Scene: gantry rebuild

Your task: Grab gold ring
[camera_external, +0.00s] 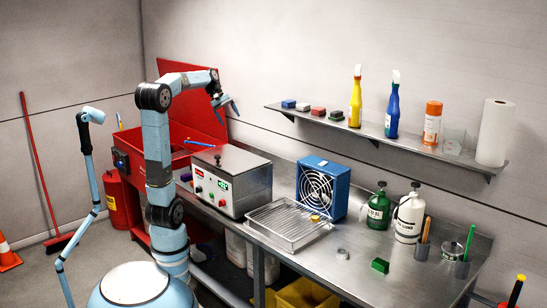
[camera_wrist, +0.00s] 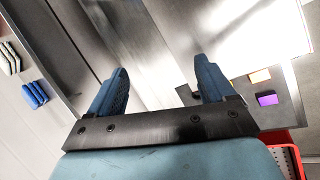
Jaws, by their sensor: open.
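A small gold-yellow piece (camera_external: 315,218), which looks like the gold ring, sits at the right corner of the wire-grid tray (camera_external: 284,238) on the metal bench. It is too small to make out its hole. A separate grey metal ring (camera_external: 342,253) lies on the bench to the right of the tray. My gripper (camera_external: 232,106) is raised high above the grey control box, to the left of and well above the gold piece. In the wrist view my gripper (camera_wrist: 159,76) is open, with nothing between its fingers. No gold ring shows in the wrist view.
A wall shelf (camera_external: 380,137) holds spray bottles. The bench's front middle is mostly clear.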

